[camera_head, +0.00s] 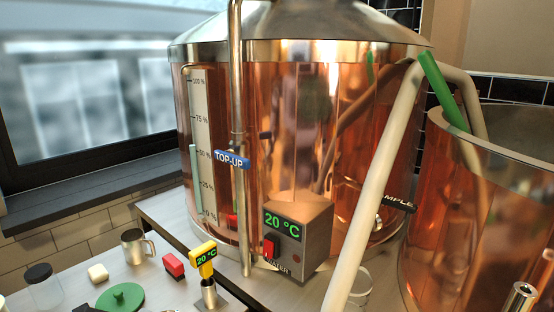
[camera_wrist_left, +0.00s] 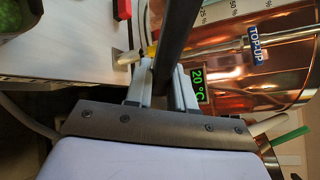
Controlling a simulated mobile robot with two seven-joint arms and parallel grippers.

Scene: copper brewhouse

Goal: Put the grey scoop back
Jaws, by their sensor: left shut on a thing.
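In the left wrist view my left gripper (camera_wrist_left: 163,82) is shut on a long dark grey bar (camera_wrist_left: 180,35), which looks like the handle of the grey scoop. It runs up past the fingertips and out of the top of the picture, so its far end is hidden. I cannot make out a scoop bowl in either view. The left gripper is not clearly visible in the head view, where only a small dark piece shows at the bottom left edge. My right gripper is in neither view.
A large copper kettle (camera_head: 290,150) stands behind the bench, with a heater box (camera_head: 300,235) before it. A yellow thermometer (camera_head: 203,254), red block (camera_head: 173,265), metal mug (camera_head: 134,246), green lid (camera_head: 121,297) and jar (camera_head: 44,290) stand left. A pale tube (camera_head: 376,185) crosses right.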

